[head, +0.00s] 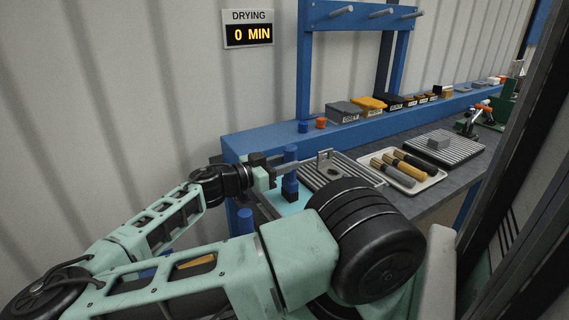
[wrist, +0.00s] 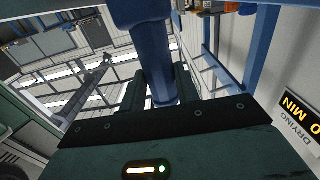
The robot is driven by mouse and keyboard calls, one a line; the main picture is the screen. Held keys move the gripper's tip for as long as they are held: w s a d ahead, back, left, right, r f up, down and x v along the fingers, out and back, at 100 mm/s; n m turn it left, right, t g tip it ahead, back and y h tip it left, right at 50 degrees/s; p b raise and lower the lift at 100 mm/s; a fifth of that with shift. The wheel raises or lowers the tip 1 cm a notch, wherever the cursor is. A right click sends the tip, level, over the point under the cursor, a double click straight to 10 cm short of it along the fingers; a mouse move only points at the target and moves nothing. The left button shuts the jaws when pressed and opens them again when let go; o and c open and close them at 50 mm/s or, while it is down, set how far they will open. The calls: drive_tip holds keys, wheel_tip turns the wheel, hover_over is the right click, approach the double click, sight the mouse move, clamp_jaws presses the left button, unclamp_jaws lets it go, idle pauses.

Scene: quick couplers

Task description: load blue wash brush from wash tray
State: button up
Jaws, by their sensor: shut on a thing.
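My gripper (head: 279,172) is at the left end of the bench and is shut on an upright blue cylindrical piece (head: 291,156), which looks like the blue wash brush. Its lower end is dark, just above or on a light-blue surface (head: 289,206); I cannot tell whether they touch. In the wrist view the blue piece (wrist: 145,45) stands between the dark fingers of my gripper (wrist: 160,92). A cream tray (head: 431,184) to the right holds several dark and tan handled pieces. My arm hides part of the bench front.
A ribbed grey plate (head: 351,169) with a small upright bracket lies just right of my gripper. Another ribbed plate (head: 462,151) is farther right. Small blue (head: 303,127) and orange (head: 321,123) pieces and several bins line the back ledge. A sign (head: 248,29) reads DRYING 0 MIN.

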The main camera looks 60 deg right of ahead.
drive_tip(key=shift+f+b, duration=0.6)
drive_tip(key=shift+f, duration=0.05)
idle(1.2)
drive_tip(key=shift+r, duration=0.15)
wheel_tip(320, 180, up, 7)
drive_tip(key=p, duration=0.4)
idle(0.4)
idle(0.6)
